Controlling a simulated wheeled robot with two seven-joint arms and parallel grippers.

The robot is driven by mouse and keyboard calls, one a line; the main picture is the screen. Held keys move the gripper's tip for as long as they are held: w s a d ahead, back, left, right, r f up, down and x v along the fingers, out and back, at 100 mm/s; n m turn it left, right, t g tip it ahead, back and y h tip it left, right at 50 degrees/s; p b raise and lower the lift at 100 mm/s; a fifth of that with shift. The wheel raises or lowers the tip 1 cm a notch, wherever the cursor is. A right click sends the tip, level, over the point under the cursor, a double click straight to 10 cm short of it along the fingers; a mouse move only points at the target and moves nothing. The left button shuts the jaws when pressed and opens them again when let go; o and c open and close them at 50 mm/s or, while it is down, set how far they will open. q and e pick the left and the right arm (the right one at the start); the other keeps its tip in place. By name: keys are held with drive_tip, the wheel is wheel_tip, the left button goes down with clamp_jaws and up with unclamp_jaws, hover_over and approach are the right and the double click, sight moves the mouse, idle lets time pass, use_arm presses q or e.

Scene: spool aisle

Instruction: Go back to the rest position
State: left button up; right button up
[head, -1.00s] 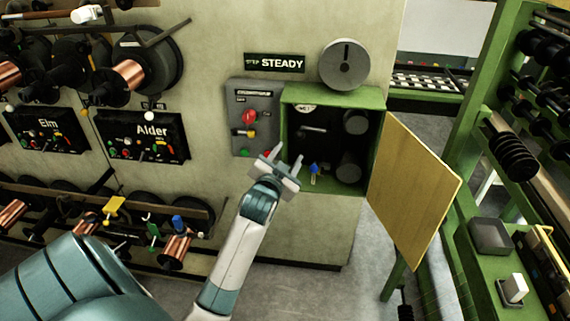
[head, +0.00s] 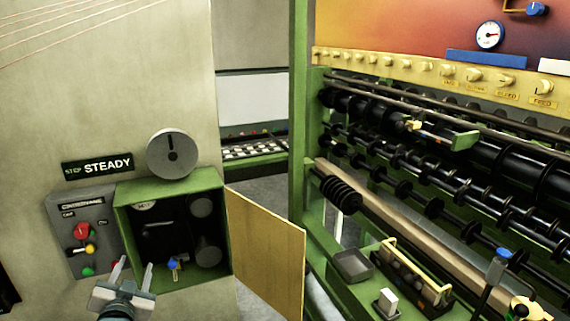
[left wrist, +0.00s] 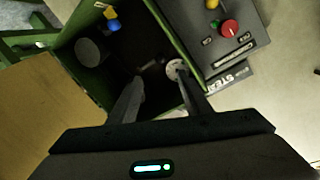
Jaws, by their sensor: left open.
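My left gripper (head: 133,274) is open and empty, in front of the lower left edge of the open green cabinet (head: 122,235) in the head view. Its two fingers also show in the left wrist view (left wrist: 160,85), pointing towards the dark inside of the cabinet. A blue-topped knob (head: 173,265) sits low inside the cabinet, to the right of the fingers. My right gripper is in neither view.
The cabinet's yellow door (head: 268,250) stands open to the right. A grey switch panel (head: 86,235) with red, yellow and green controls is left of the cabinet. A green machine frame (head: 300,120) with black rollers fills the right side.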

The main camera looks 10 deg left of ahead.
use_arm(q)
drive_tip(key=d+f+g+h, duration=0.2)
drive_tip(key=d+f, duration=0.1)
drive_tip(key=f, duration=1)
drive_tip(key=d+f+g+h, duration=0.1)
drive_tip(key=d+f, duration=0.2)
drive_tip(key=f, duration=1.1)
drive_tip(key=s+d+f+g+h, duration=0.1)
drive_tip(key=s+d+f, duration=0.1)
drive_tip(key=s+f, duration=0.35)
drive_tip(key=s+d+f+m+g+b, duration=0.1)
drive_tip(key=s+d+f+g, duration=0.15)
drive_tip(key=f, duration=0.65)
drive_tip(key=s+d+f+g+h, duration=0.15)
drive_tip(key=s+f, duration=0.25)
drive_tip(key=f, duration=0.4)
drive_tip(key=s+d+f+g, duration=0.1)
drive_tip(key=s+d+f, duration=0.2)
drive_tip(key=s+f, duration=0.6)
drive_tip(key=s+d+f+g, duration=0.25)
drive_tip(key=s+f, duration=0.45)
drive_tip(key=s, duration=0.4)
drive_tip(key=s+d+f+g, duration=0.1)
drive_tip(key=s+f, duration=0.2)
drive_tip(key=s, duration=0.8)
drive_tip(key=s+d+f+g+b, duration=0.1)
drive_tip(key=s+f, duration=0.3)
drive_tip(key=s, duration=0.7)
drive_tip(key=shift+d+g+h, duration=0.35)
drive_tip(key=shift+d+h, duration=0.1)
